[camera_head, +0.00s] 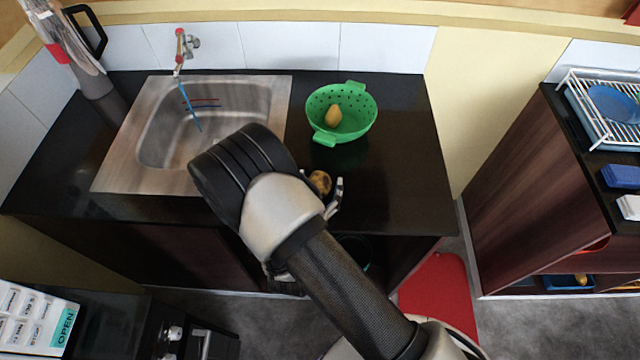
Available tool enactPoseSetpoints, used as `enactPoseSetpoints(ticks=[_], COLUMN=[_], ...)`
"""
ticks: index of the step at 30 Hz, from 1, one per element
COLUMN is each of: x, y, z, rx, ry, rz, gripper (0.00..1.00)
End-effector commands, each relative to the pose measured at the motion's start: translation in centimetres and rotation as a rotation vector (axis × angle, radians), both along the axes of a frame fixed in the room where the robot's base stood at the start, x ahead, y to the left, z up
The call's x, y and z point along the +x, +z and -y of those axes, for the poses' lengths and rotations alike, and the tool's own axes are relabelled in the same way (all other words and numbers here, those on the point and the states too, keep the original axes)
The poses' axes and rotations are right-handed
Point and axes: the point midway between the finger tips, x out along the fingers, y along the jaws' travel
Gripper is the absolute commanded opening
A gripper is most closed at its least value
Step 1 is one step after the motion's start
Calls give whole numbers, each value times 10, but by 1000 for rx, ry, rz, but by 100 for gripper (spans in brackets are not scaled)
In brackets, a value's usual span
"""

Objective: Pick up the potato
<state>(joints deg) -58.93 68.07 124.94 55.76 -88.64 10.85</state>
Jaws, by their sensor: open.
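A brown potato (320,183) sits on the black counter near its front edge, partly hidden by my arm. My gripper (327,192) is at the potato, with its visible finger just to the right of it. The other finger is hidden behind my arm's wrist. The gripper is open, and I cannot tell whether a finger touches the potato. A second yellowish-brown, potato-like item (333,115) lies in a green colander (365,111) farther back on the counter.
A steel sink (118,172) with a tap (181,48) is on the left. The black counter (405,170) is clear to the right of the potato. A shelf unit with a dish rack (590,112) stands at the right. A red object (440,290) is on the floor.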

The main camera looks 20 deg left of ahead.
Motion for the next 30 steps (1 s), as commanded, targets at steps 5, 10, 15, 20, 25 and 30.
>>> enactPoseSetpoints(ticks=[5,10,15,20,25,30], x=[12,12,12,12,12,12], y=[-1,-1,-1,-1,-1,-1], z=[-1,-1,-1,-1,-1,-1], rx=[1,0,0,0,0,0], ry=[1,1,1,1,1,1], rz=[1,0,0,0,0,0], gripper=[71,71,61,50,39,28])
